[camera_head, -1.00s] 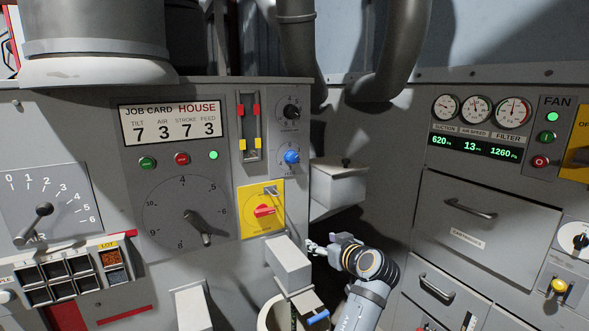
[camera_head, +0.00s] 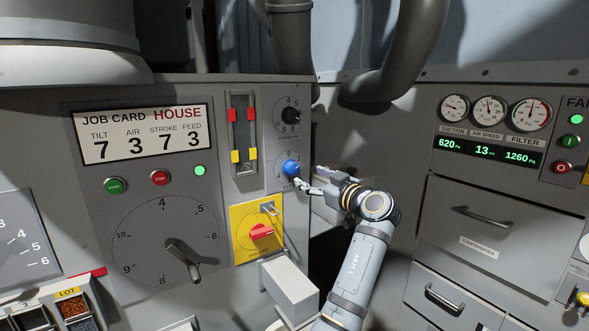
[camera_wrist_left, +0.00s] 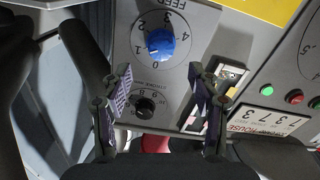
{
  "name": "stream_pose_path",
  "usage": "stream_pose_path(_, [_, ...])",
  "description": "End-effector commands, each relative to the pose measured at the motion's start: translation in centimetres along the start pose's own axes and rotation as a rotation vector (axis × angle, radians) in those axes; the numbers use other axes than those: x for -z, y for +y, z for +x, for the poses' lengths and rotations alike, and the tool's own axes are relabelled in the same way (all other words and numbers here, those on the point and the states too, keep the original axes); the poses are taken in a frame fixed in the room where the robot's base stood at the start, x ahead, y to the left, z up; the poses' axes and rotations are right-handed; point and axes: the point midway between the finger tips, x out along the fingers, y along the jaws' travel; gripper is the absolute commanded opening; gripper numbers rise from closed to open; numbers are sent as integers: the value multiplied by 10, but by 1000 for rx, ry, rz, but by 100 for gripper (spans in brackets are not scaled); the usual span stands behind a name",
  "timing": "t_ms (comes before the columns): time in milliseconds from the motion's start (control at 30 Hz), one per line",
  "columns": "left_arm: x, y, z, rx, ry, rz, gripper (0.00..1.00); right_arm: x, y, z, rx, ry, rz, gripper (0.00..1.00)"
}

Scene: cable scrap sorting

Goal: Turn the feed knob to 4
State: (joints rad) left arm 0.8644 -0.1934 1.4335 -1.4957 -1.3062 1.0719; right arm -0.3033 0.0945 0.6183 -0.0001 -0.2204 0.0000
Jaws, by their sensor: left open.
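The feed knob (camera_head: 291,168) is a round blue knob on the upper right of the grey panel. My left gripper (camera_head: 304,184) is just below and right of the knob in the head view. In the wrist view the left gripper (camera_wrist_left: 160,88) has its fingers wide apart with nothing between them, and the knob lies ahead, between their lines. Contact with the knob is not clear in the head view. My right gripper is not in view.
A black stroke knob (camera_head: 291,116) sits above the feed knob. A slider slot (camera_head: 243,134) and a yellow plate with a red switch (camera_head: 261,232) are to the left. The job card (camera_head: 142,133) reads 7, 3, 7, 3. A grey box (camera_head: 291,286) juts out below.

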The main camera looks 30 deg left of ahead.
Motion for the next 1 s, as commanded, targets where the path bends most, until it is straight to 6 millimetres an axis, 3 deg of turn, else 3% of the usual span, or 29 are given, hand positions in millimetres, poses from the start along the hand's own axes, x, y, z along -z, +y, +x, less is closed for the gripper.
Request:
stream_pose_path(100, [4, 0, 28, 4, 4, 4, 61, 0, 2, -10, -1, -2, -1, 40])
stream_pose_path(333, [2, 0, 68, 2, 2, 3, 61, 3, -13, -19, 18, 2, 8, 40])
stream_pose_path(500, [0, 0, 79, 1, -1, 1, 61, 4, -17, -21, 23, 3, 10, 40])
stream_pose_path(733, [0, 0, 80, 1, -1, 0, 61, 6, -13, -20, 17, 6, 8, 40])
stream_pose_path(1000, [0, 0, 80, 1, -1, 1, 26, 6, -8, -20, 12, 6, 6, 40])
